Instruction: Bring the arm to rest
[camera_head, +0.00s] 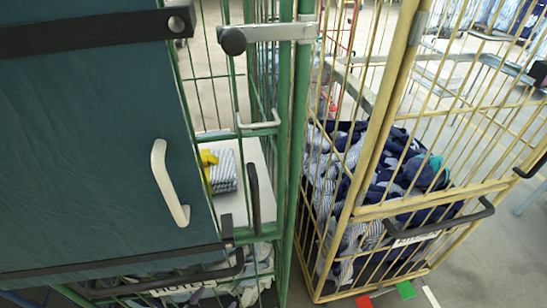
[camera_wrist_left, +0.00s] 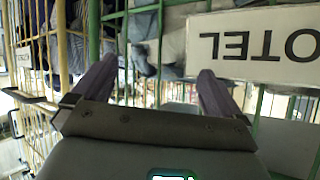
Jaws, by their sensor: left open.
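My left gripper (camera_wrist_left: 156,66) shows in the left wrist view with its two dark fingers apart and nothing between them. Beyond the fingers are the green bars (camera_wrist_left: 122,40) of a cage cart and grey cloth. A white sign (camera_wrist_left: 255,45) with upside-down lettering is right of the fingers, and whether they touch the cart is unclear. I cannot make out the left gripper in the head view. My right gripper is in neither view. No sling bag can be told apart for certain.
In the head view, a teal panel (camera_head: 85,150) with a black strap and pale handle fills the left. A green cage cart (camera_head: 299,110) holds folded striped cloth (camera_head: 222,172). A yellow cage cart (camera_head: 363,160) holds blue and white laundry (camera_head: 385,180). Grey floor (camera_head: 490,270) is clear at lower right.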

